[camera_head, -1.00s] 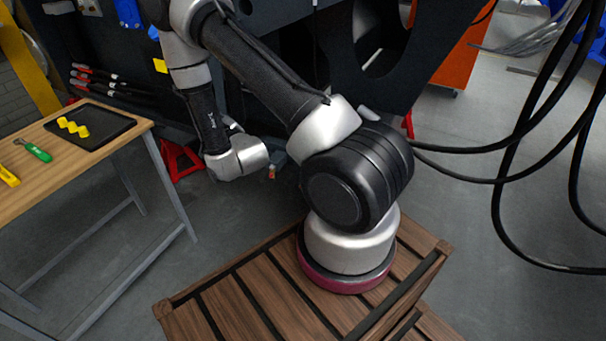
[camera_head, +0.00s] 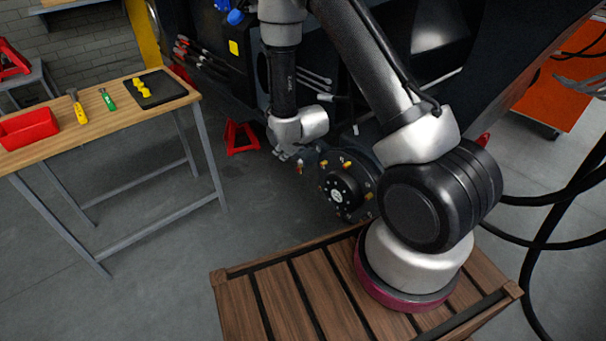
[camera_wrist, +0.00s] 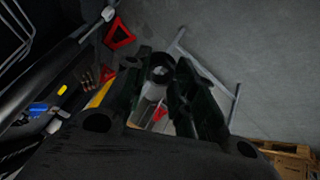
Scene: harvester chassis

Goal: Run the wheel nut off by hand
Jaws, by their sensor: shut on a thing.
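My gripper (camera_head: 286,154) is at the end of the forearm, left of the wheel hub (camera_head: 338,198) in the head view. In the wrist view the two dark fingers of my gripper (camera_wrist: 160,75) are closed around a small dark round piece (camera_wrist: 160,66), which looks like the wheel nut. Its details are too dark to tell. The hub is a dark disc with a black centre and several yellow and orange studs or nuts around its face. A small orange piece (camera_head: 299,168) shows between gripper and hub; I cannot tell whether it touches either. The wrist view does not show the hub.
A wooden bench (camera_head: 100,122) at left carries a red bin (camera_head: 28,128), a black tray (camera_head: 160,92) with yellow pieces, and hand tools. A red stand (camera_head: 240,138) is behind my gripper. A slatted wooden platform (camera_head: 290,290) is in front. Open floor lies between bench and platform.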

